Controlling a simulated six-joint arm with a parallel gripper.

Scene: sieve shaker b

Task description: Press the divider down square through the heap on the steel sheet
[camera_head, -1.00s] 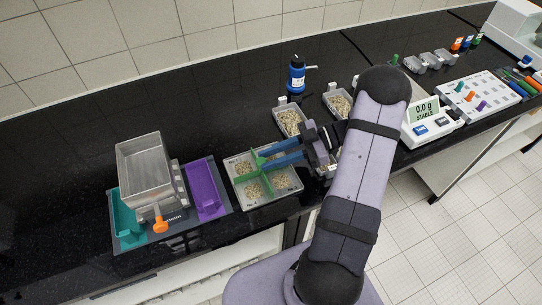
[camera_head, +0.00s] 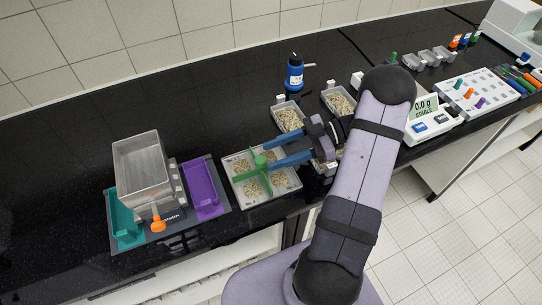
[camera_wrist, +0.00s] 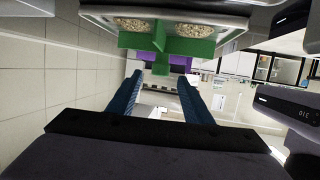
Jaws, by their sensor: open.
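The green cross-shaped divider (camera_head: 260,164) stands in the pale square steel sheet (camera_head: 268,198), roughly in its middle. The heap of grains (camera_head: 280,180) lies on the sheet in patches between the divider's arms. I cannot tell whether the divider's lower edges touch the sheet all along. My gripper (camera_head: 271,156) is open, with its blue fingers apart and empty, just right of the divider's centre. In the wrist view, the divider (camera_wrist: 190,46) shows beyond the open fingers (camera_wrist: 159,85), and no contact is visible.
Left of the sheet, a grey metal box (camera_head: 140,165) stands between a teal tray (camera_head: 122,220) and a purple tray (camera_head: 203,188). Grain-filled pans (camera_head: 289,117) and a blue bottle (camera_head: 295,75) are behind my gripper. A balance (camera_head: 430,122) stands right of my arm.

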